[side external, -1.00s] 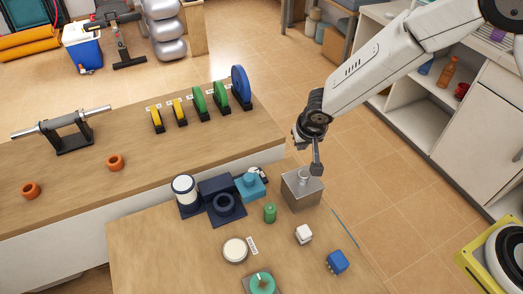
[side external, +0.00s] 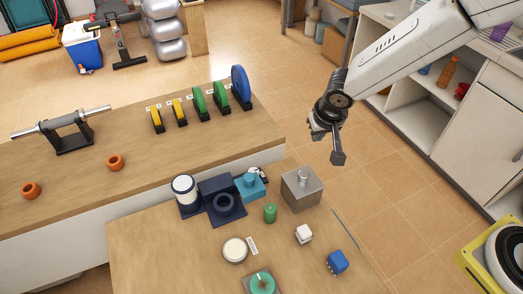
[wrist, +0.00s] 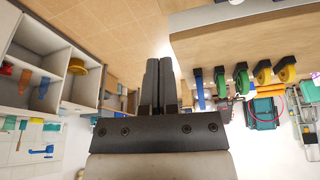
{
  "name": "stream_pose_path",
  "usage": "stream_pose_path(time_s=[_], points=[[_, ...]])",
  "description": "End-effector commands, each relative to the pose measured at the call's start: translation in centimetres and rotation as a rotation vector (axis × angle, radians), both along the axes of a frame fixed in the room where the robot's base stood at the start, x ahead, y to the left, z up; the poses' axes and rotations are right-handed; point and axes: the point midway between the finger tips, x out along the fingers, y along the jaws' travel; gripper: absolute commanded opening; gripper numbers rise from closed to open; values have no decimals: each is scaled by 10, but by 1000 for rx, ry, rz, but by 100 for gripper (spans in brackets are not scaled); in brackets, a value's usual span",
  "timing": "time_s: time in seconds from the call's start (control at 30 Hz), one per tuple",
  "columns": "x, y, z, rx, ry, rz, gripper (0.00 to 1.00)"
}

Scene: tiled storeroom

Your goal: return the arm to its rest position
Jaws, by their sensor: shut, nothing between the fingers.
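My gripper (side external: 338,158) hangs in the air in the side external view, above and to the right of the metal block with a knob (side external: 302,188). It is clear of the block and of the table. In the wrist view my gripper's two dark fingers (wrist: 159,62) lie side by side, shut, with nothing held between them.
The near table (side external: 190,265) carries a blue holder (side external: 222,203), a green cylinder (side external: 270,213), a white cube (side external: 304,235) and a blue block (side external: 337,262). The long bench (side external: 215,135) holds coloured discs (side external: 240,86). White shelving (side external: 480,115) stands at the right. The air around my gripper is free.

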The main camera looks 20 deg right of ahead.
Motion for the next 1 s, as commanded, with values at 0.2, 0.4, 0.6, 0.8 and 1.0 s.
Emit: stream_pose_path(time_s=[0.2,0.4,0.6,0.8,1.0], points=[[-34,-47,20,0,37,42,0],[-77,-88,35,6,65,99,0],[-121,-116,43,14,80,153,0],[-147,-128,44,18,84,188,0],[-153,-130,44,18,85,199,0]])
